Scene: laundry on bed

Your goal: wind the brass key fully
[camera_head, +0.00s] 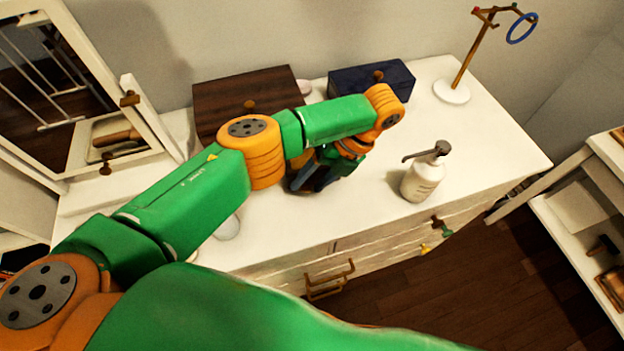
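My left arm reaches in from the left over the white dresser top. Its gripper (308,182) points down at the middle of the dresser; the dark fingers are mostly hidden behind my own arm links, so I cannot see whether they are open or hold anything. No clear winding key shows. A small brass-coloured piece (378,76) sits on the dark blue box (345,82) at the back of the dresser, behind my forearm; I cannot tell if it is the key. A brown wooden box (225,93) with a brass-coloured knob (249,105) stands left of it. My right gripper is not in view.
A white pump bottle (423,178) stands upright right of my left gripper. A brass stand (466,62) with a blue ring (522,28) is at the back right. A framed mirror (152,117) is at left. The dresser's right end (495,150) is clear.

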